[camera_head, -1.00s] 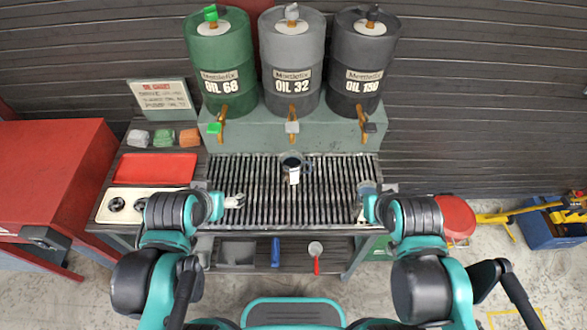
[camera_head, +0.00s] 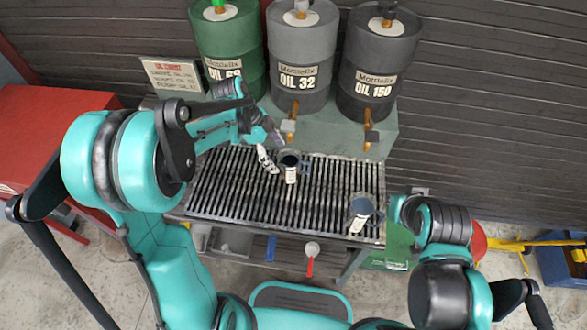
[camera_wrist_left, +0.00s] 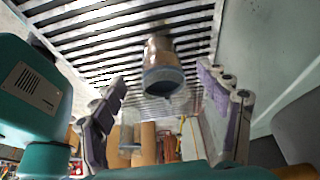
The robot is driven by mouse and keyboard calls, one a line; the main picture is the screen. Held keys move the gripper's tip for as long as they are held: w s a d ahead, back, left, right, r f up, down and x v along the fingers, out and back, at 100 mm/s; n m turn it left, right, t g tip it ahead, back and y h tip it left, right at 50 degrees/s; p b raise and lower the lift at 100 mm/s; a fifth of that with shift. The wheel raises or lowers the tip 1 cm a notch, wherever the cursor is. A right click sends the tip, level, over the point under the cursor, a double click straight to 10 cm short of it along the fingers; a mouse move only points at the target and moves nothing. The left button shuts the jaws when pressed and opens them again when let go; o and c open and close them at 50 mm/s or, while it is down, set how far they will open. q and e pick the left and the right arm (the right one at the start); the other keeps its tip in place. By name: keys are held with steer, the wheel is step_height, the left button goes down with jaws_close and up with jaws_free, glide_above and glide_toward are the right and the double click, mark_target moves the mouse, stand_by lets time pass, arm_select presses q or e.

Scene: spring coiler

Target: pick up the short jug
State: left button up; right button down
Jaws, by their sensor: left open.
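A small dark-mouthed jug (camera_head: 290,162) with a pale label stands on the slatted grate under the middle drum. A second jug (camera_head: 361,210) stands near the grate's right front; I cannot tell for certain which is the short one. My left gripper (camera_head: 271,147) is open just left of the middle jug. In the left wrist view my left gripper (camera_wrist_left: 168,105) has its fingers spread, with a jug (camera_wrist_left: 160,62) ahead between them, apart from both. Another clear jug (camera_wrist_left: 130,138) shows farther off. My right arm is at the right, its fingers not visible.
Green (camera_head: 228,45), grey (camera_head: 300,55) and dark (camera_head: 378,65) oil drums stand behind the grate (camera_head: 235,190), with taps over its back edge. A sign (camera_head: 172,75) stands back left. A red cabinet (camera_head: 50,130) is at the left. The grate's middle front is clear.

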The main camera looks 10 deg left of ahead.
mark_target(281, 159)
arm_select(q)
steer(key=b+x, duration=0.1)
steer(key=x, duration=0.2)
steer(key=shift+w+d, duration=0.1)
steer(key=shift+d, duration=0.05)
steer(key=b+x, duration=0.2)
steer(key=x, duration=0.3)
steer(key=shift+d, duration=0.1)
arm_select(e)
steer(key=f, duration=0.3)
steer(key=shift+w+d+f, duration=0.1)
steer(key=shift+d+f, duration=0.1)
steer(key=shift+f, duration=0.1)
arm_select(q)
steer(key=shift+r, duration=0.1)
steer(key=shift+c, duration=0.9)
steer(key=c, duration=1.3)
arm_select(e)
steer(key=shift+a+r, duration=0.1)
